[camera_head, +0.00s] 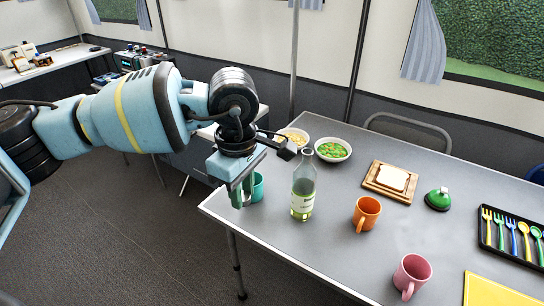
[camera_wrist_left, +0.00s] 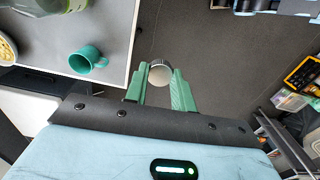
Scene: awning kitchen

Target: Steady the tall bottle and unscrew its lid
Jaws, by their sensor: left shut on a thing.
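The tall bottle (camera_head: 303,188), clear glass with a pale label and greenish liquid, stands upright on the grey table; its neck appears bare at the top. My left gripper (camera_head: 243,193) is left of the bottle and apart from it, pointing down by the table's left edge. In the left wrist view its green fingers (camera_wrist_left: 159,80) are shut on a small round grey-white piece that looks like the lid (camera_wrist_left: 160,74). The floor shows beneath it. My right gripper is in neither view.
A teal mug (camera_head: 258,187) stands close behind my left gripper, near the table edge. An orange mug (camera_head: 367,213) and pink mug (camera_head: 412,274) stand right of the bottle. A bowl (camera_head: 333,150) and bread board (camera_head: 390,181) lie behind. Table front-left is clear.

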